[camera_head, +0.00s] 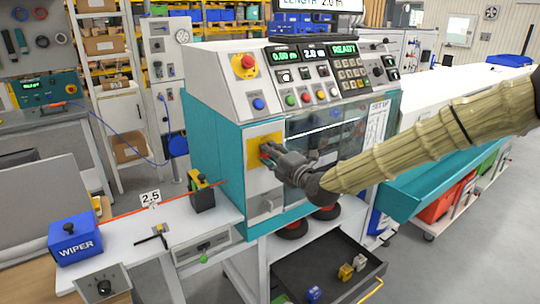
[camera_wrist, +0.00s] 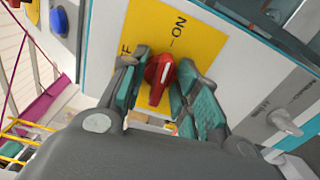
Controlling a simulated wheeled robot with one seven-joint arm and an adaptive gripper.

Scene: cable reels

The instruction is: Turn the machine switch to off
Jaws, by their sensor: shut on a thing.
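The red machine switch (camera_wrist: 159,77) sits on a yellow plate (camera_wrist: 200,45) on the front of the teal and white machine (camera_head: 215,150). The plate reads ON, and a partly covered label beside it ends in F. The switch's long axis runs roughly in line with the ON mark. My gripper (camera_wrist: 158,92) has one finger on each side of the switch and is shut on it. In the head view, my gripper (camera_head: 268,156) reaches in from the right and covers most of the switch and part of the plate (camera_head: 264,136).
Above the plate are a blue button (camera_head: 258,104) and a red emergency stop (camera_head: 244,64). A display reads READY (camera_head: 344,50). A grey handle (camera_wrist: 285,122) lies right of the plate. A blue WIPER box (camera_head: 75,243) stands on the left bench. A black tray (camera_head: 325,265) is below.

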